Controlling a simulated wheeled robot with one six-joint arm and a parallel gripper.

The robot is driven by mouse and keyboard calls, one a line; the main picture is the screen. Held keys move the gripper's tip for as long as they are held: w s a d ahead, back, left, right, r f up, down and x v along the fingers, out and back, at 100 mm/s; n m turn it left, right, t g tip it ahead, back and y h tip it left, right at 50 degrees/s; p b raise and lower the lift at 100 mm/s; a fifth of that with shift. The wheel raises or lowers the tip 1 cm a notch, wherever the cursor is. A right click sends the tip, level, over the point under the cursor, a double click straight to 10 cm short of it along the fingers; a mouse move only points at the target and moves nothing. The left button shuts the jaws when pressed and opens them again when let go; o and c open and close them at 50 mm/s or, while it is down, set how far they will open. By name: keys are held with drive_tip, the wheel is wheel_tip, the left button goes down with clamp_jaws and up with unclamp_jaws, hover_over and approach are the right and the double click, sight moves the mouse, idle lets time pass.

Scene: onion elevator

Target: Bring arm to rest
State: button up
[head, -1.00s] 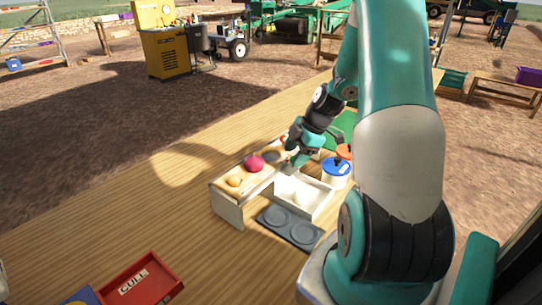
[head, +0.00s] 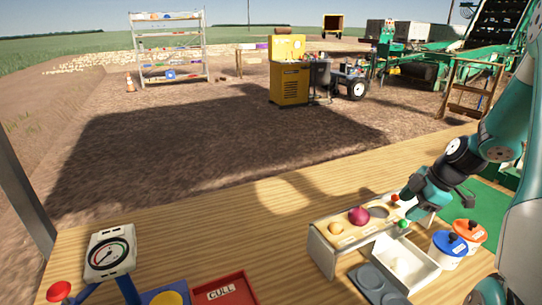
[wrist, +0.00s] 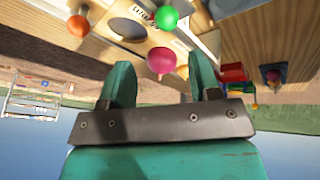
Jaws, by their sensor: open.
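My gripper (head: 418,212) is at the right of the head view, just above the far right end of the white sizing stand. In the wrist view my gripper (wrist: 160,80) shows two teal fingers spread wide with nothing between them. The stand's wooden top (head: 340,238) holds a tan onion (head: 336,228) and a dark red onion (head: 359,216). The red onion (wrist: 161,61) shows beyond the fingertips in the wrist view. A green knob (wrist: 164,18) also shows there.
A white tray (head: 420,262) holds a pale onion. Blue-lidded (head: 449,242) and orange-lidded (head: 469,232) jars stand to its right. A red CULL tray (head: 240,287) and a dial gauge (head: 110,253) are at the front left. The table's middle left is bare.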

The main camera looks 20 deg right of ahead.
drive_tip(key=w+a+r+m+g+y, duration=0.1)
drive_tip(key=a+r, duration=0.4)
drive_tip(key=a, duration=0.6)
drive_tip(key=a+r+m+g, duration=0.1)
drive_tip(key=a+r, duration=0.4)
drive_tip(key=a, duration=0.6)
drive_tip(key=s+a+r+m+g, duration=0.1)
drive_tip(key=s+a+r, duration=0.2)
drive_tip(key=s+a, duration=0.5)
drive_tip(key=s+a+r+m+g, duration=0.1)
drive_tip(key=s+a+r+m, duration=0.1)
drive_tip(key=s+a, duration=0.6)
drive_tip(key=shift+s+a+r+m, duration=0.15)
drive_tip(key=shift+a+r+m, duration=0.15)
drive_tip(key=shift+r, duration=0.15)
